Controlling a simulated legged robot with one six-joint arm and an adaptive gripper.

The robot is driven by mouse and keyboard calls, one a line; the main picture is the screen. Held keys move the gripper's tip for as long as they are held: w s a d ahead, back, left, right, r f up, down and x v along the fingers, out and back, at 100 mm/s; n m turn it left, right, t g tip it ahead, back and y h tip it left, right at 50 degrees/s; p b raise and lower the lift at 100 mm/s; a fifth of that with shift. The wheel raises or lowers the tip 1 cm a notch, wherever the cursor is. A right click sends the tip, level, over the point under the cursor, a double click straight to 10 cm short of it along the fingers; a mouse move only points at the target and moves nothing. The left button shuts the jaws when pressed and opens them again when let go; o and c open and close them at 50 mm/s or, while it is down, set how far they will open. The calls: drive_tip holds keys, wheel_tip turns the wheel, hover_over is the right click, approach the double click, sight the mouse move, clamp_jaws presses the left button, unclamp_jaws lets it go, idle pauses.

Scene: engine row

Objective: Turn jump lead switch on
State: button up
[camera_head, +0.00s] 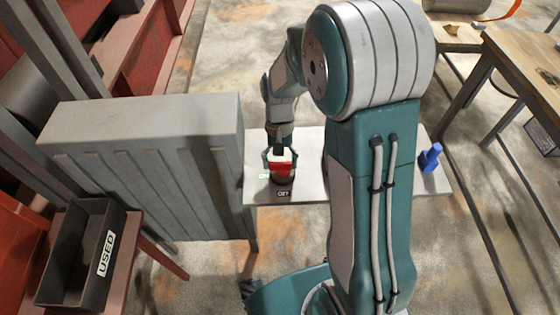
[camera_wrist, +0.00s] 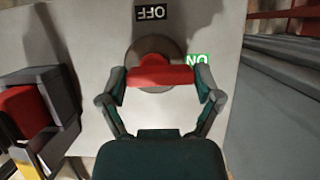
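The switch has a red bar handle (camera_wrist: 160,73) on a round grey base (camera_wrist: 149,51), set on a pale panel. It also shows as a red handle (camera_head: 281,168) in the head view. In the wrist view the handle runs left to right, its right end near the green ON label (camera_wrist: 198,60). The black OFF label (camera_wrist: 153,13) lies beyond the base. My gripper (camera_wrist: 161,80) has one finger at each end of the handle. The fingers are spread to about the handle's length. Whether they press on it cannot be told.
The pale table (camera_head: 310,187) also holds a blue object (camera_head: 430,158) at right. A ribbed grey block (camera_head: 150,160) stands close at left. A dark tray (camera_head: 82,255) marked USED is at lower left. In the wrist view a grey block with a red face (camera_wrist: 22,110) lies left.

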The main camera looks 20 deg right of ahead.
drive_tip(key=shift+o, duration=0.9)
drive_tip(key=shift+a, duration=0.1)
drive_tip(key=v, duration=1.2)
drive_tip(key=shift+a+f, duration=0.1)
drive_tip(key=s+r+n+t, duration=0.1)
drive_tip(key=s+r+t, duration=0.2)
drive_tip(key=s, duration=0.3)
drive_tip(key=s+d+r+n+t, duration=0.1)
drive_tip(key=s+r+t, duration=0.2)
drive_tip(key=s, duration=0.3)
drive_tip(key=s+r+t+h, duration=0.1)
drive_tip(key=s+r+t, duration=0.2)
drive_tip(key=s, duration=0.3)
drive_tip(key=shift+s+d+n+t, duration=0.2)
drive_tip(key=shift+d+n+t, duration=0.1)
drive_tip(key=shift+n+t, duration=0.15)
